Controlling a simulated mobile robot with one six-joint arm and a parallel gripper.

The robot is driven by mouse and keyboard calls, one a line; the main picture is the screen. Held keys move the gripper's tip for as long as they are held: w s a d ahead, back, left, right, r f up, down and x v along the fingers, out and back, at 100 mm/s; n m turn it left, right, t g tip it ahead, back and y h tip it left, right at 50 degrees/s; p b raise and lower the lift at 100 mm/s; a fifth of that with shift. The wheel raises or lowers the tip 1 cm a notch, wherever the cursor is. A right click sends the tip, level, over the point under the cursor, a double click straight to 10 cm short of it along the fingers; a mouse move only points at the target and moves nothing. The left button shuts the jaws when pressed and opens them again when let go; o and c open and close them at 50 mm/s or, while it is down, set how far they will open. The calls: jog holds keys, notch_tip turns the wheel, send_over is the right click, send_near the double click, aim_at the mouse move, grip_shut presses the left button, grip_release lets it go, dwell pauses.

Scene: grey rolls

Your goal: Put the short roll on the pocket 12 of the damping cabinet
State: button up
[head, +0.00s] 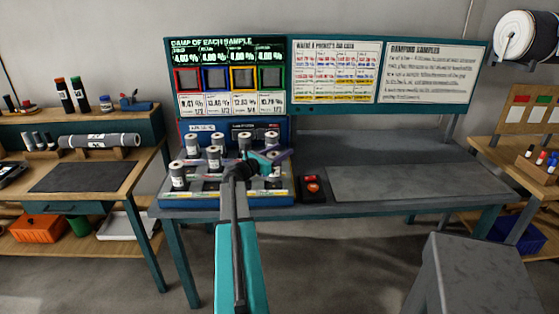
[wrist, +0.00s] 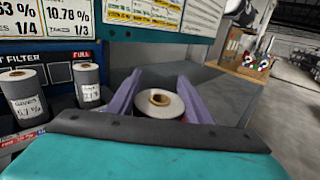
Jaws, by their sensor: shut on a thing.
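My gripper (head: 272,157) is over the right part of the damping cabinet (head: 228,201), its purple fingers shut on a short grey roll. In the wrist view the held roll (wrist: 160,103) shows its pale end and brown core between the fingers (wrist: 160,98). Its lower part is hidden by my gripper's body, so I cannot tell whether it touches the cabinet. Several other short grey rolls with white labels stand upright in the cabinet, such as one at the front left (head: 178,175). Pocket numbers are too small to read, so I cannot tell which is pocket 12.
A red-button box (head: 312,188) stands just right of the cabinet. The grey bench top (head: 390,182) beyond it is clear. A sample board (head: 230,77) rises behind.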

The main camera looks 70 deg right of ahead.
dwell(0.3)
jog(key=shift+f+p, duration=0.55)
jog(key=shift+f, duration=1.35)
jog(key=o, duration=1.5)
jog(key=shift+o, duration=0.2)
jog(key=shift+r, duration=0.2)
jog(key=b+v, duration=0.2)
jog(key=v, duration=1)
jog(key=shift+b, duration=0.3)
jog(key=shift+a, duration=0.1)
